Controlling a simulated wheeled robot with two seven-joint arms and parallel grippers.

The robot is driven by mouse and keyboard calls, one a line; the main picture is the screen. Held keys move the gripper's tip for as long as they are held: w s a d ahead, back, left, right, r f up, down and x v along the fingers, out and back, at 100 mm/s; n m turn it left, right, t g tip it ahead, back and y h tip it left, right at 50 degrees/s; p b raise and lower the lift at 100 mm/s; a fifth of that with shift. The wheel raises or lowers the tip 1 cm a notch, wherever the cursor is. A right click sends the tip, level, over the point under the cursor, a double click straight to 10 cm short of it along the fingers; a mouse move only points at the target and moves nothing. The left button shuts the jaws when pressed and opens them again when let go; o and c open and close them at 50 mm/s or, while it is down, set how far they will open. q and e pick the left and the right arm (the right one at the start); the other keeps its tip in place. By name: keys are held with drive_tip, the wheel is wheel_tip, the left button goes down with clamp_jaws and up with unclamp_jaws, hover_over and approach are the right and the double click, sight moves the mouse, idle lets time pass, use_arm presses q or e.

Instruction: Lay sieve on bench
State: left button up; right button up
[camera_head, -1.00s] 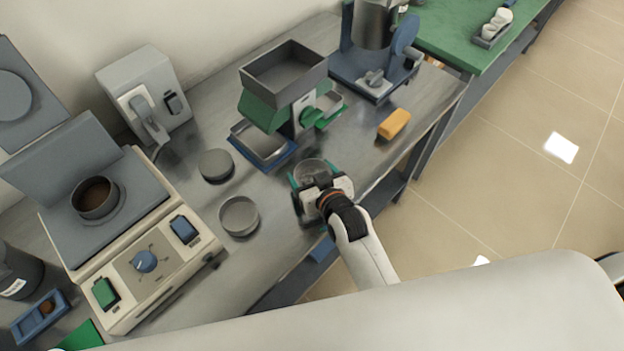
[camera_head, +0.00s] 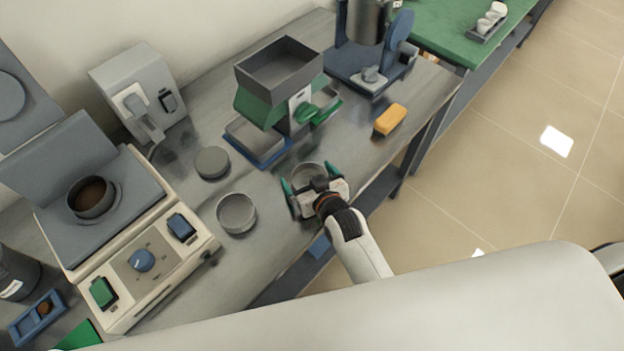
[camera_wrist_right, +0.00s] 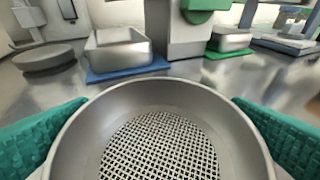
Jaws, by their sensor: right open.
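The sieve (camera_wrist_right: 160,92) is a round grey metal ring with a mesh floor. In the right wrist view it lies between the two teal fingers of my right gripper (camera_head: 311,180). The fingers look spread, with slim gaps beside the rim. In the head view the sieve (camera_head: 308,174) is at the front of the grey metal bench (camera_head: 275,212), partly hidden by the gripper. It looks upright and level, and appears to rest on the bench. My left gripper is not in view.
A round pan (camera_head: 237,213) and a grey disc (camera_head: 212,163) sit left of the sieve. Behind it stands a green splitter (camera_head: 262,107) with a metal hopper and trays. A yellow block (camera_head: 389,119) lies to the right. The heating unit (camera_head: 142,262) fills the left.

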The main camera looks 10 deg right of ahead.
drive_tip(key=v, duration=1.2)
drive_tip(key=shift+r, duration=0.1)
